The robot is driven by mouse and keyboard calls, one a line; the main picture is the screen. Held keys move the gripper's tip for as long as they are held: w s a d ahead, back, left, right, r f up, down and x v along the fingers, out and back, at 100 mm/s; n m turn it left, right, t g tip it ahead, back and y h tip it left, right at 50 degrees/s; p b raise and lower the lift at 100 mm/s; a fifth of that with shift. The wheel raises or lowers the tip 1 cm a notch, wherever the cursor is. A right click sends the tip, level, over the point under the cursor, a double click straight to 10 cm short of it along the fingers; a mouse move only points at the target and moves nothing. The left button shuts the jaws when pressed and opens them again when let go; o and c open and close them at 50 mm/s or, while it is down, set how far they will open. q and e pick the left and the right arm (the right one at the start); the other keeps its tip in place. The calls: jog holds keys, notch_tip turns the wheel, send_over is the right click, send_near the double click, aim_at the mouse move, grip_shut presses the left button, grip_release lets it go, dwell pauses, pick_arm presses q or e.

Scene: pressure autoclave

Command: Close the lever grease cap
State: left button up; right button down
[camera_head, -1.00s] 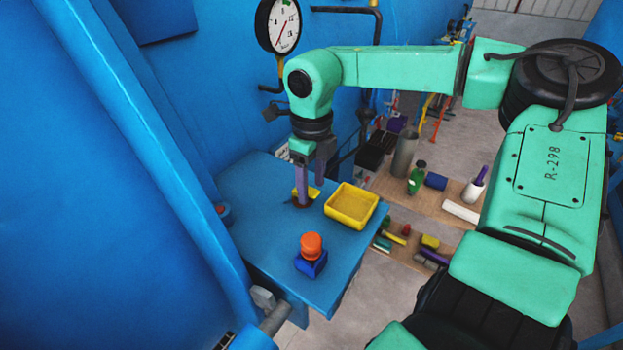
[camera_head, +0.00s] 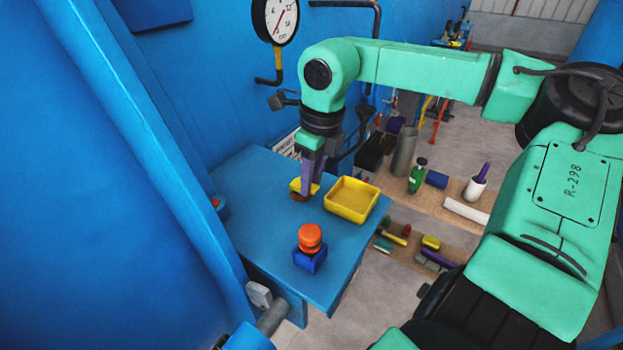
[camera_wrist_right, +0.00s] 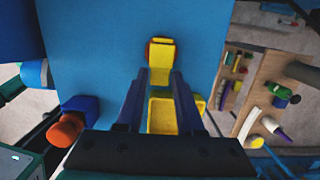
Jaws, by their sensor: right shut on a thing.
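The lever grease cap (camera_head: 297,187) is a small yellow piece with a reddish-brown round part below it, on the blue table. In the wrist view the yellow cap (camera_wrist_right: 160,48) lies just beyond my fingertips, with a red edge at its left. My right gripper (camera_head: 308,180) points down at the cap from above and partly hides it. In the wrist view the right fingers (camera_wrist_right: 160,78) stand on either side of a yellow part of the cap and are shut on it. Whether the cap is fully closed cannot be told. My left gripper is not in view.
A yellow tray (camera_head: 351,200) stands right beside the cap. An orange knob on a blue block (camera_head: 310,258) stands nearer the front. The blue table (camera_head: 245,200) is bare at its left. A shelf with bottles (camera_head: 437,205) lies beyond its right edge, and a gauge (camera_head: 277,18) hangs behind.

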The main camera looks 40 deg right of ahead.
jog(key=c, duration=0.6)
grip_release()
jog(key=shift+r, duration=0.3)
notch_tip(320, 180, up, 14)
jog(key=s+b, duration=0.1)
jog(key=b, duration=0.1)
jog(key=shift+s+d, duration=0.3)
jog(key=shift+s, duration=0.05)
jog(key=shift+f, duration=0.1)
